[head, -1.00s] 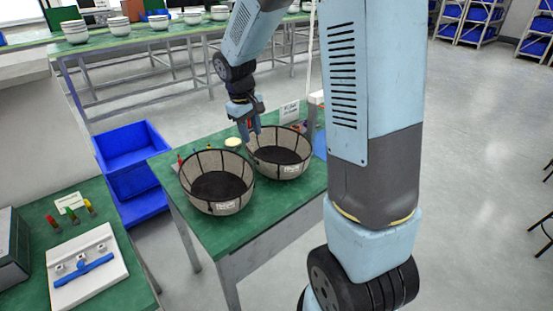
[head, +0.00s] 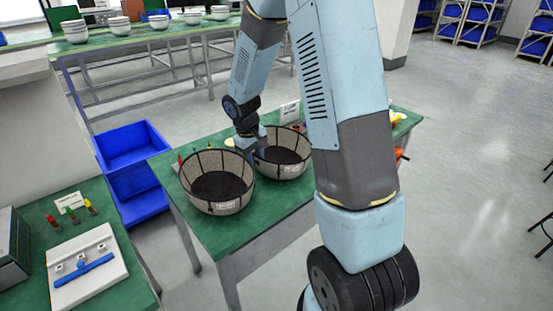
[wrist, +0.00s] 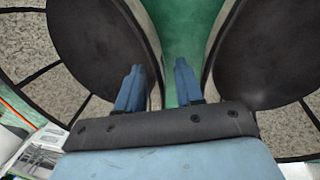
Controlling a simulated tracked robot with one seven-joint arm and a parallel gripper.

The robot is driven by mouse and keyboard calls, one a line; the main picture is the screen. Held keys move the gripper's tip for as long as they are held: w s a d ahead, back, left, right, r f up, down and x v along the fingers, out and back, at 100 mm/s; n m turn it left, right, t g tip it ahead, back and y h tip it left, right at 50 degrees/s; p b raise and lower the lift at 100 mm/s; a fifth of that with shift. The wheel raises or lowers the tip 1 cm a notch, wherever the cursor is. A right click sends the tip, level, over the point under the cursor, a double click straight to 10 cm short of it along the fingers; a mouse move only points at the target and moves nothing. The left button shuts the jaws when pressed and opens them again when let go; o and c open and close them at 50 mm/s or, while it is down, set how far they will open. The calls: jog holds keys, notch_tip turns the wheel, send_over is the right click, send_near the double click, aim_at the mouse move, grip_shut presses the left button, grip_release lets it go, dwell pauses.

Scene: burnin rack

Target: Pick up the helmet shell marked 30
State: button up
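Two round, open, basket-like helmet shells with pale mesh walls, dark ribs and dark bottoms stand side by side on a green table. The left shell (head: 218,190) is nearer in the head view, and the right shell (head: 285,158) is partly hidden by my arm. Each has a small white label; I cannot read the numbers, so I cannot tell which is marked 30. My gripper (wrist: 158,82) is open, its two blue fingers apart over the narrow green gap between the shells in the wrist view. Whether a finger touches a rim is unclear. In the head view the fingers are low between the shells.
The green table (head: 225,243) carries small coloured items and a white sign (head: 289,111) behind the shells. Blue bins (head: 130,146) stand at its left. A nearer bench holds a white board with a blue bar (head: 85,270). Stacked bowls (head: 75,31) line the back bench.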

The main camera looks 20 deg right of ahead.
jog(key=shift+d+f, duration=0.15)
jog(key=shift+f, duration=0.55)
grip_shut()
